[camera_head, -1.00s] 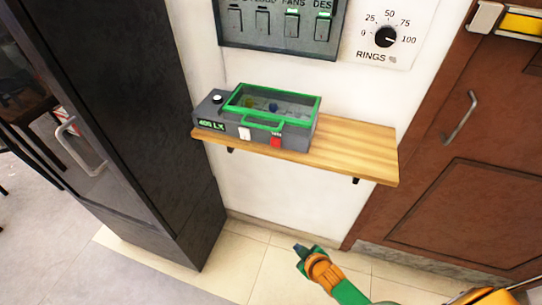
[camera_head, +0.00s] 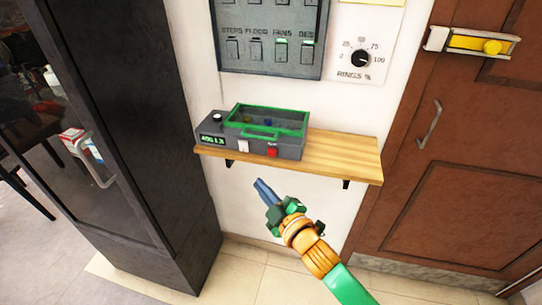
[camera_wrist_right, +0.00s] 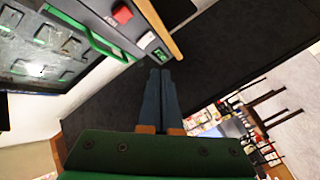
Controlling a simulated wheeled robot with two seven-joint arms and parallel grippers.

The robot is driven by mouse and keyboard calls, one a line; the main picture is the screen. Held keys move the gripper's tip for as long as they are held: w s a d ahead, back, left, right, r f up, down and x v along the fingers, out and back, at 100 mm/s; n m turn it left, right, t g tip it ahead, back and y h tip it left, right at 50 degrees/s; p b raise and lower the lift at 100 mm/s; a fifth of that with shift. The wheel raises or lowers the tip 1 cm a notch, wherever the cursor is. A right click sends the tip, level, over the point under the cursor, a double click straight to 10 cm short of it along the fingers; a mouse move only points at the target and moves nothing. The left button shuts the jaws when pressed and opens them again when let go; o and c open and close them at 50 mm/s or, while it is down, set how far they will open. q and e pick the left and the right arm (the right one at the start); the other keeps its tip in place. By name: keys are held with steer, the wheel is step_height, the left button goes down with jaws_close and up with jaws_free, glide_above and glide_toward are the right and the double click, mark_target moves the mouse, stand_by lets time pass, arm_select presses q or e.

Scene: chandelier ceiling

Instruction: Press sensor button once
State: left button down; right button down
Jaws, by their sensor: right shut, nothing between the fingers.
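A grey box with a green-framed clear lid (camera_head: 265,119) sits on a wooden shelf (camera_head: 340,158). Its front has a small green-lit display (camera_head: 212,140), a white button (camera_head: 243,147) and a red button (camera_head: 272,151). A white round knob (camera_head: 217,117) is on its top left. I cannot read which one is the sensor button. My right gripper (camera_head: 260,183) is shut and empty, below and in front of the box, apart from it. In the right wrist view its fingertips (camera_wrist_right: 160,72) point toward the red button (camera_wrist_right: 122,14) and white button (camera_wrist_right: 146,40). My left gripper is not in view.
A switch panel (camera_head: 268,45) and a rings dial (camera_head: 360,58) are on the wall above. A brown door (camera_head: 450,130) with a yellow latch (camera_head: 490,46) is at right. A dark cabinet (camera_head: 135,110) stands at left.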

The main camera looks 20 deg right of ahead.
mark_target(274, 160)
steer(key=shift+w+f, duration=0.1)
steer(key=shift+w+d+b, duration=0.5)
steer(key=shift+w+d, duration=0.35)
steer(key=shift+w, duration=0.35)
steer(key=shift+w+d+b, duration=0.45)
steer(key=shift+w+d, duration=0.35)
steer(key=shift+w, duration=0.4)
steer(key=shift+w+d+b, duration=0.5)
steer(key=shift+w+d, duration=0.35)
steer(key=shift+w, duration=0.35)
steer(key=shift+w+d, duration=0.25)
steer(key=shift+w, duration=0.1)
steer(key=shift+w+d, duration=0.25)
steer(key=shift+w, duration=0.15)
stand_by(0.4)
steer(key=shift+s+a+p, duration=0.45)
steer(key=shift+s+a, duration=0.05)
steer(key=shift+s, duration=0.25)
